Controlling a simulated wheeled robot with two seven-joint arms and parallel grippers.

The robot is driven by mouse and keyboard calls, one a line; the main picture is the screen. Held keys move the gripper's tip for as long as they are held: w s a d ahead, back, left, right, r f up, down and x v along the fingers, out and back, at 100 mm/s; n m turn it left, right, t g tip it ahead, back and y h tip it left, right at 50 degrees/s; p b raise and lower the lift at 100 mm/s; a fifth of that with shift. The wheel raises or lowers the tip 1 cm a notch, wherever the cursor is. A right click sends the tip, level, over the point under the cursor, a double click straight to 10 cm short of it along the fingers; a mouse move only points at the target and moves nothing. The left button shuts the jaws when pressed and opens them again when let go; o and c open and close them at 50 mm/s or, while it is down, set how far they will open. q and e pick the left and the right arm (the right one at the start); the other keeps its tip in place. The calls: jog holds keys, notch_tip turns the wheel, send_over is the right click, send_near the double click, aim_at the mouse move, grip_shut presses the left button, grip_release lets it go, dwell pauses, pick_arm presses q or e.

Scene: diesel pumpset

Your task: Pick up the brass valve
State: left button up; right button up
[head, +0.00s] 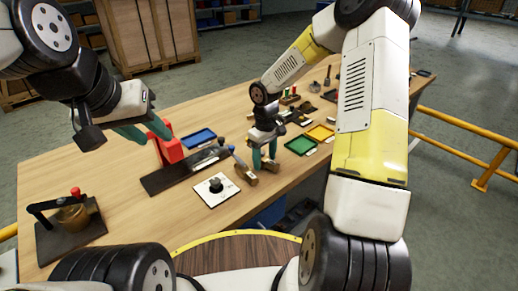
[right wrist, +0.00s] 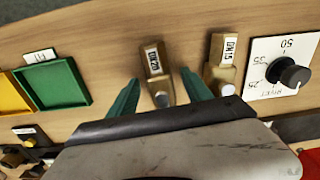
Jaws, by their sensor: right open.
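Two brass valve pieces lie on the wooden table. The one labelled DN20 (right wrist: 160,88) sits between the fingers of my right gripper (right wrist: 162,92) in the right wrist view, with a gap on each side. The brass valve labelled DN15 (right wrist: 221,72) is just to its right, outside the fingers; it also shows in the head view (head: 247,179). In the head view my open right gripper (head: 265,157) points down at the table and partly hides the DN20 piece. My left gripper (head: 145,131) is raised at the left, its teal fingers apart and empty, near a red block.
A white dial plate with a black knob (head: 215,187) lies beside the DN15 piece. A red block (head: 168,147) stands on a dark plate.

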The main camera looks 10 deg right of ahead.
grip_shut()
dwell(0.5)
